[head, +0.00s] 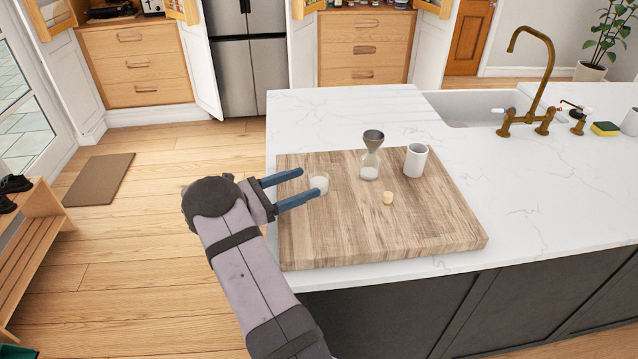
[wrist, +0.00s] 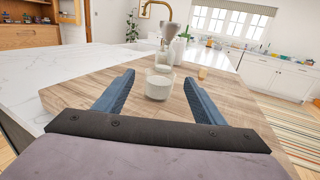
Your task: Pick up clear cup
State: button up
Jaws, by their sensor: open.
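A small clear cup (head: 319,183) stands upright on the left part of the wooden board (head: 430,230). My gripper (head: 302,186) is open, with its two blue fingers pointing right toward the cup. The fingertips are just short of the cup or beside its near edge in the head view. In the wrist view the cup (wrist: 158,86) is ahead, centred between the fingers of my gripper (wrist: 158,85). Nothing is held. The cup looks whitish and partly filled or frosted; I cannot tell which.
Behind the cup stand a glass carafe (head: 369,168) with a grey funnel top (head: 373,138), a white mug (head: 415,160) and a small cork-like piece (head: 387,198). The board lies on a white marble counter (head: 340,110). A brass tap (head: 535,100) and sink are at the back right.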

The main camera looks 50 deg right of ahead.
aim_at(310, 180)
jog(key=shift+p+x, duration=0.7)
jog(key=shift+x, duration=1.2)
jog(key=c, duration=1.3)
jog(key=shift+o, duration=0.2)
